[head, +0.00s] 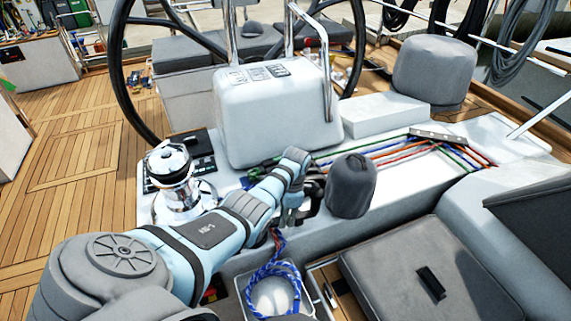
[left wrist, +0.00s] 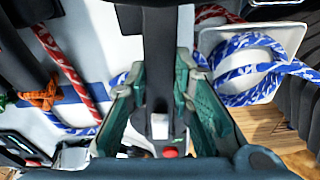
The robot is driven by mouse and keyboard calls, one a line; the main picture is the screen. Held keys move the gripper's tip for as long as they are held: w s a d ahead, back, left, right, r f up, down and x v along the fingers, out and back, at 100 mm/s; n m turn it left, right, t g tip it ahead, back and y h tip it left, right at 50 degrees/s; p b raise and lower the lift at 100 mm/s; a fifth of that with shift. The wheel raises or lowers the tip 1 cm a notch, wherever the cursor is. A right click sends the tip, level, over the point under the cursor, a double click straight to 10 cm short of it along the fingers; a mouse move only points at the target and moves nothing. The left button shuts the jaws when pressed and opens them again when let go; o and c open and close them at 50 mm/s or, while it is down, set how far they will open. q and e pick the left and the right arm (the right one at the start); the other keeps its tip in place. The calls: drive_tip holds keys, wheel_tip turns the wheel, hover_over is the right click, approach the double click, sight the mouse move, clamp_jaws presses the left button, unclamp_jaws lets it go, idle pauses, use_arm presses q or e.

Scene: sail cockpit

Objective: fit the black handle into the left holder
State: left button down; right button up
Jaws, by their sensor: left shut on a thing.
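My left gripper (head: 301,203) reaches over the white cockpit side, between the chrome winch and a grey covered winch. In the left wrist view my left gripper (left wrist: 157,85) has its green-padded fingers on both sides of the black handle (left wrist: 157,55) and is shut on it. The handle runs from the top of that view down between the fingers. In the head view the gripper and arm mostly hide the handle. I cannot make out the left holder for certain in either view. My right gripper is not in view.
The chrome winch (head: 172,180) stands left of the gripper, the grey covered winch (head: 351,186) close on its right. Below is a white bin (head: 309,302) with blue rope (head: 268,275). Coloured ropes (head: 390,149) run along the white top. The white steering pedestal (head: 275,115) stands behind.

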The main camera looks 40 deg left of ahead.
use_arm(q)
drive_tip(key=c, duration=0.8)
unclamp_jaws()
drive_tip(key=shift+c, duration=0.2)
wheel_tip(320, 180, up, 9)
drive_tip(key=p, duration=0.9)
